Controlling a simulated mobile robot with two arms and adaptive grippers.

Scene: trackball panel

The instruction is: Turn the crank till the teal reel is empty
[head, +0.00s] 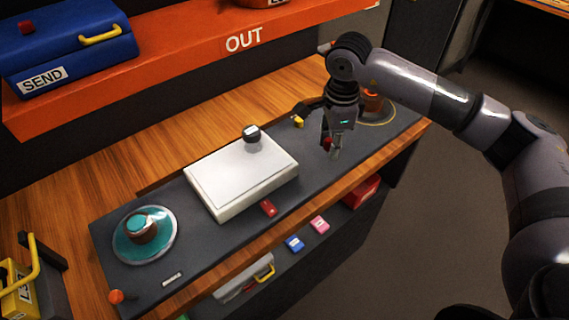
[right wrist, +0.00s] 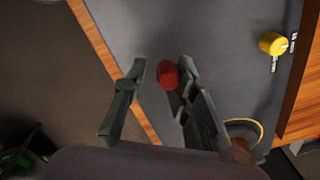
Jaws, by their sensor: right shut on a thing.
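The teal reel (head: 124,246) lies at the left end of the dark panel (head: 215,235), with teal wound around its brown hub. A second reel (head: 388,118) with a yellow ring is at the panel's right end, partly behind my right arm; the ring also shows in the right wrist view (right wrist: 258,127). A red knob (head: 326,143), seemingly the crank's handle, is at my right gripper (head: 333,150). In the right wrist view the red knob (right wrist: 168,75) sits between the fingers, which are shut on it. The crank's arm is mostly hidden. My left gripper is out of view.
A white cover (head: 240,175) stands on the panel between the reels. A yellow knob (head: 299,122) is behind my right gripper, and an orange knob (head: 116,296) is at the front left. An orange shelf (head: 190,50) with a blue SEND box (head: 65,50) overhangs the back.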

